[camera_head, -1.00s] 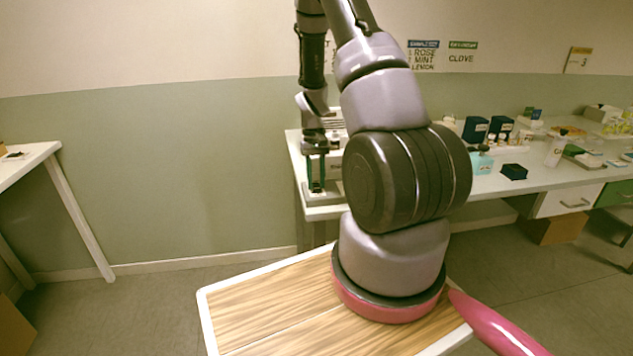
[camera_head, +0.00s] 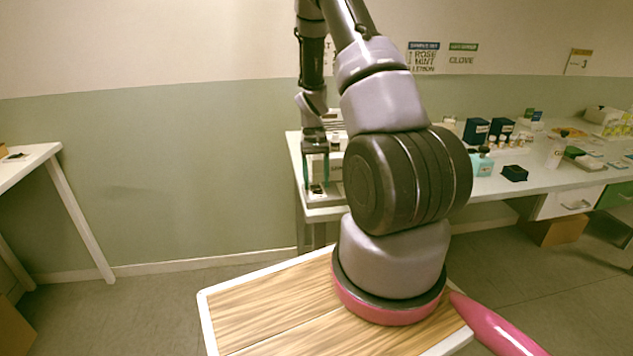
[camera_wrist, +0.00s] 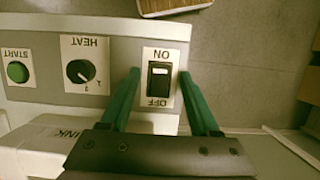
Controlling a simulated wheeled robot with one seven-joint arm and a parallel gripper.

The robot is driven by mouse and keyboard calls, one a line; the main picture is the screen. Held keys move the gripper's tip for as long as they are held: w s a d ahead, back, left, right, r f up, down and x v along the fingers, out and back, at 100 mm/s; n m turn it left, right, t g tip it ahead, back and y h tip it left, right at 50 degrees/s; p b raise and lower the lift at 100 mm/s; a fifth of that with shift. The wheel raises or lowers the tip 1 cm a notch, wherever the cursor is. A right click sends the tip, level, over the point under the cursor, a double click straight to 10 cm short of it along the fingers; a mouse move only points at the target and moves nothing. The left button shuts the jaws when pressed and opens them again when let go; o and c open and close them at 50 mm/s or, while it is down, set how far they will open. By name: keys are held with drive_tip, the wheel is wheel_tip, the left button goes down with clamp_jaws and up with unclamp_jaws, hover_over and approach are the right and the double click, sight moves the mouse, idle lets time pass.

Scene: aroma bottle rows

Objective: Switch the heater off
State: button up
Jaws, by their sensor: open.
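The heater's grey panel (camera_wrist: 115,28) fills the upper left of the wrist view, with its labels upside down. A black rocker switch (camera_wrist: 158,82) sits on a white plate marked ON at the top and OFF at the bottom. I cannot tell which side is pressed. My gripper (camera_wrist: 160,73) is open and empty, its green fingers on either side of the switch plate; contact is not clear. In the head view my gripper (camera_head: 318,178) is at the near left end of the back bench, where the heater is mostly hidden behind my arm.
On the panel, a HEAT knob (camera_wrist: 79,71) and a green START button (camera_wrist: 18,72) are left of the switch. The back bench (camera_head: 545,178) holds dark boxes, a teal bottle (camera_head: 481,163) and small items to the right.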

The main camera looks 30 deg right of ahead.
drive_tip(key=a+v, duration=0.1)
drive_tip(key=v, duration=0.9)
drive_tip(key=shift+d+r, duration=0.25)
drive_tip(key=shift+d, duration=0.25)
drive_tip(key=shift+w, duration=0.1)
drive_tip(key=s+a+r+t, duration=0.2)
drive_tip(key=a+r, duration=0.1)
drive_tip(key=r, duration=0.4)
drive_tip(key=s+a+r+t, duration=0.1)
drive_tip(key=s+a+r, duration=0.15)
drive_tip(key=r, duration=0.35)
drive_tip(key=s+a+r+t, duration=0.2)
drive_tip(key=r, duration=0.5)
drive_tip(key=s+a+r+t, duration=0.2)
drive_tip(key=s+a+r, duration=0.1)
drive_tip(key=s, duration=0.5)
drive_tip(key=s+a+r+m+t+y, duration=0.1)
drive_tip(key=s+a+r+t, duration=0.2)
drive_tip(key=s+r, duration=0.3)
drive_tip(key=shift+s+a+r, duration=0.25)
drive_tip(key=shift+s+a, duration=0.1)
drive_tip(key=shift+s, duration=0.65)
